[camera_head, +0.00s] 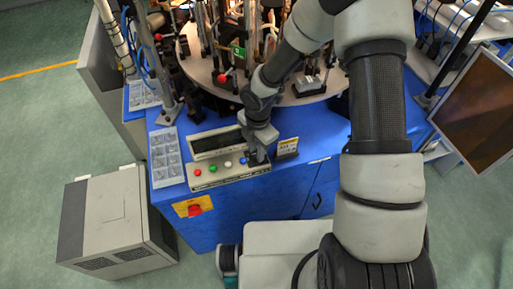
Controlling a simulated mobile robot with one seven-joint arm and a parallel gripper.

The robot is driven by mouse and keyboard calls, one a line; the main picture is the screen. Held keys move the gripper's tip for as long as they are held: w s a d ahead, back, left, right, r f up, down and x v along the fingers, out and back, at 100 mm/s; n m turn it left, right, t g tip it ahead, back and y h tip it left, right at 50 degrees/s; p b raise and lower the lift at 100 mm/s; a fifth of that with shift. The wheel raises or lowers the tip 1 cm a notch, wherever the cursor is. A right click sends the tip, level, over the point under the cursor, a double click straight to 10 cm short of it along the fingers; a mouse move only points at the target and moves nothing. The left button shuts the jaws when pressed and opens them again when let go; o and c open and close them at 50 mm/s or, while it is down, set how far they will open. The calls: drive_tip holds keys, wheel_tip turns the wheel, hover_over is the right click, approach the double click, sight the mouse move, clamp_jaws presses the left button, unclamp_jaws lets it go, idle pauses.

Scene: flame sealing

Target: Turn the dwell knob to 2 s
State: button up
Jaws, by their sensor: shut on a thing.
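The control panel (205,183) is a light box at the front left of the blue machine, with red, green, white and blue round controls in a row. My gripper (257,157) reaches down at the right end of this row, just right of the blue control (243,161). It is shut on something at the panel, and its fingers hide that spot. The dwell knob itself cannot be made out, so its setting cannot be read. A dark display strip (216,142) lies behind the row.
A small labelled stand (287,148) is close to the right of my gripper. A red switch on a yellow plate (194,209) is on the machine's front. The round table (300,97) with fixtures is behind. A grey cabinet (115,215) stands on the floor.

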drive_tip(key=shift+n, duration=0.5)
drive_tip(key=o, duration=1)
drive_tip(key=shift+o, duration=0.2)
drive_tip(key=shift+w, duration=0.1)
drive_tip(key=shift+a+r, duration=0.1)
drive_tip(key=shift+r, duration=0.05)
